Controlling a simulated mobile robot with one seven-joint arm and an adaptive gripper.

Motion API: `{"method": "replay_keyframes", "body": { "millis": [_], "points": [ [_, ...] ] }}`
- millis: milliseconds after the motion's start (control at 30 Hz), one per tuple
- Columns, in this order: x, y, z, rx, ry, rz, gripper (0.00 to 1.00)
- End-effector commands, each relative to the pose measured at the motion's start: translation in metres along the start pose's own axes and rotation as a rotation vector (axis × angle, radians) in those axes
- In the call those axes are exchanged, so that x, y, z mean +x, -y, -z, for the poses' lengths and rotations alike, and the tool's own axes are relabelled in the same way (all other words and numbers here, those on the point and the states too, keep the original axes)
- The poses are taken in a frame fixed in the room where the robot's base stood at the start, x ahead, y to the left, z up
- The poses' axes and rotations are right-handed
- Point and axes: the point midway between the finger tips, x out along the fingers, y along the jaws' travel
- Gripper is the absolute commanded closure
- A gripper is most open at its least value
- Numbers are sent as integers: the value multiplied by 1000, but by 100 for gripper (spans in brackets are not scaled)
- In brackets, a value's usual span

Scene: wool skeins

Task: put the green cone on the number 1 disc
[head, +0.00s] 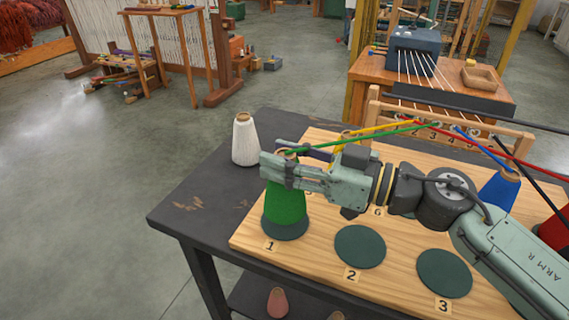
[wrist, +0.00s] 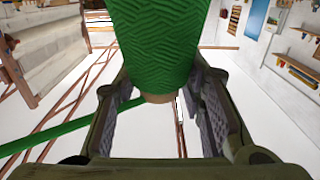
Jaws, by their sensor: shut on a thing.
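The green cone (head: 286,203) stands upright over the number 1 disc (head: 284,233), a dark green round at the board's left front corner. Its base looks centred on the disc or very close to it; I cannot tell whether they touch. My gripper (head: 284,172) reaches in from the right and is shut on the cone near its top. In the wrist view the cone (wrist: 158,45) runs up between the jaws, with its tan tip (wrist: 160,98) between the finger pads. A green strand runs from the cone's top toward the wooden rack.
The number 2 disc (head: 360,246) and number 3 disc (head: 444,273) are bare. A white cone (head: 245,140) stands on the dark table behind. A blue cone (head: 498,190) and a red cone (head: 555,230) stand right. Coloured strands run to the wooden rack (head: 450,120), near my arm.

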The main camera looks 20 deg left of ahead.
Motion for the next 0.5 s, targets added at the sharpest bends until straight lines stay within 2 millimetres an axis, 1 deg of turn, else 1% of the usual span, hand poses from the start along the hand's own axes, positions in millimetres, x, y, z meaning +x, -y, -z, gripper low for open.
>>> {"method": "replay_keyframes", "body": {
  "millis": [100, 133, 200, 300, 400, 500],
  "points": [
    [5, -10, 0, 2, -1, 2, 100],
    [5, -12, -3, 4, -2, 1, 100],
    [4, -10, -16, 4, -3, 0, 100],
    [4, -10, -29, 3, -3, 0, 100],
    [5, -10, -36, 1, -1, 1, 100],
    [5, -10, -36, 0, 0, 1, 100]
  ]
}}
